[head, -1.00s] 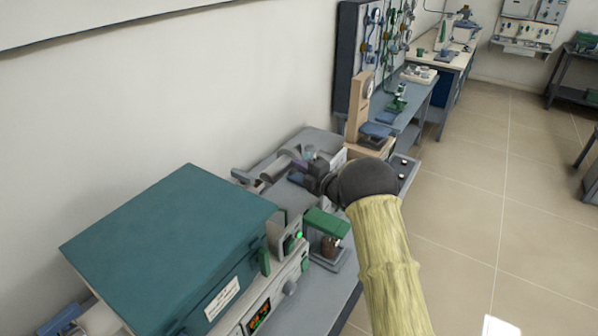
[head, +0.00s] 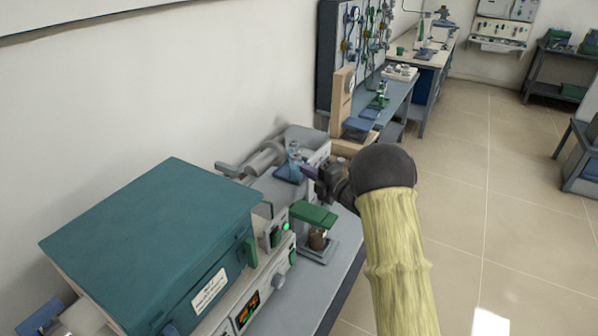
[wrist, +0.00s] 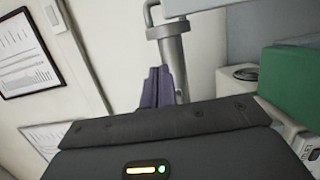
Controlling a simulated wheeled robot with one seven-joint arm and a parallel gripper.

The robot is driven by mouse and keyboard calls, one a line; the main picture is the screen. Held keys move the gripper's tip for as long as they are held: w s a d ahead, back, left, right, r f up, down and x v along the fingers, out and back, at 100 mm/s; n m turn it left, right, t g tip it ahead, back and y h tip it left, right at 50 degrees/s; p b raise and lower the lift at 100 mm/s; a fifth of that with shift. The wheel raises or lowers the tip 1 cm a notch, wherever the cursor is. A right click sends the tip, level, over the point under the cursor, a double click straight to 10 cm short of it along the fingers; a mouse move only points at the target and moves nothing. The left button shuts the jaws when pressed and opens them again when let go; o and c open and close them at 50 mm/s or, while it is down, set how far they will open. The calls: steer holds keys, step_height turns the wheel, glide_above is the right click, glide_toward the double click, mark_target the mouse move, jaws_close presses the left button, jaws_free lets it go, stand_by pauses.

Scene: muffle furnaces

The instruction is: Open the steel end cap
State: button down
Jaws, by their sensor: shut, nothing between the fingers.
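A grey cylindrical steel fitting (head: 262,158) lies on the bench against the wall, beyond the teal furnace. In the wrist view a grey steel pipe with a flanged end (wrist: 168,32) stands just past my fingertips; I take this to be the end cap, but cannot clearly tell cap from tube. My gripper (head: 310,172) has dark purple fingers, shut together and empty; they also show in the wrist view (wrist: 158,88). The fingers are to the right of the fitting in the head view and seem apart from it. Contact is hard to judge.
The teal furnace (head: 150,235) with lit displays fills the near left. A green-topped stand (head: 314,215) is close below my wrist. A blue flask (head: 294,160) is beside my fingers. A wooden stand (head: 342,105) is behind.

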steer(key=shift+s+d, duration=0.15)
steer(key=c, duration=1.7)
jaws_free()
steer(key=shift+r, duration=0.1)
steer(key=o, duration=0.3)
steer(key=shift+d+r+m+t+h, duration=0.15)
steer(key=shift+d+m+t+h, duration=0.2)
steer(key=shift+m, duration=0.25)
steer(key=s+d+m+g+h, duration=0.1)
steer(key=s+d+m+h, duration=0.95)
steer(key=m, duration=0.45)
steer(key=s+d+f+m+g+h, duration=0.1)
steer(key=s+m+g, duration=0.3)
steer(key=s, duration=0.9)
steer(key=s+d+f+m+g+h, duration=0.1)
steer(key=s+m+g, duration=0.4)
steer(key=s, duration=0.7)
steer(key=d+f+m, duration=0.1)
steer(key=m, duration=0.1)
steer(key=shift+s+f+m, duration=0.3)
steer(key=shift+s+f, duration=0.05)
steer(key=shift+s, duration=0.05)
steer(key=shift+w+d, duration=0.1)
